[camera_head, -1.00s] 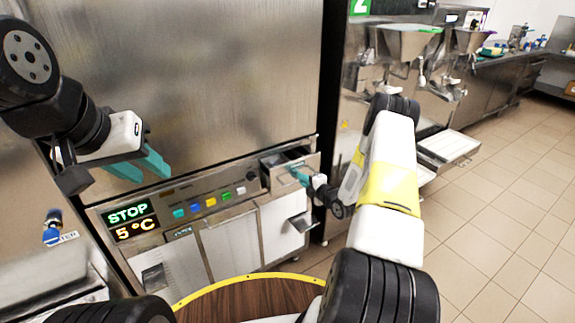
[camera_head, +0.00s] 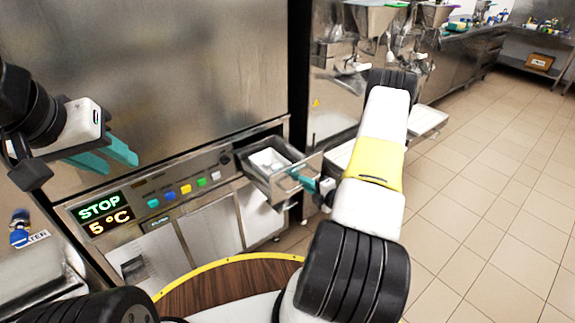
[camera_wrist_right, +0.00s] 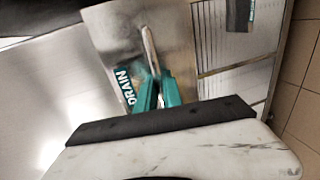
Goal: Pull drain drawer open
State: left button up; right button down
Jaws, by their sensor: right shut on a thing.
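The drain drawer (camera_head: 262,181) is a small metal drawer at the upper right of the batch freezer's control panel. It stands pulled out, and a white inside shows. In the right wrist view its front (camera_wrist_right: 125,35) carries a green DRAIN label and a bar handle (camera_wrist_right: 150,48). My right gripper (camera_head: 303,179) is at the drawer front with its teal fingers shut on the handle; the fingers also show in the right wrist view (camera_wrist_right: 158,92). My left gripper (camera_head: 108,160) is empty, with its teal fingers apart, in front of the freezer's steel face at the left.
The control panel (camera_head: 150,200) shows STOP and 5 °C, with coloured buttons beside the display. A round wooden top with a yellow rim (camera_head: 225,262) is below. Another machine with hoppers (camera_head: 345,60) stands at the right. Tiled floor (camera_head: 480,200) is clear.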

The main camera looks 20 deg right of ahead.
jog(key=shift+f, duration=0.15)
jog(key=c, duration=1.8)
grip_release()
jog(key=shift+o, duration=0.2)
jog(key=v, duration=0.8)
jog(key=shift+w, duration=0.1)
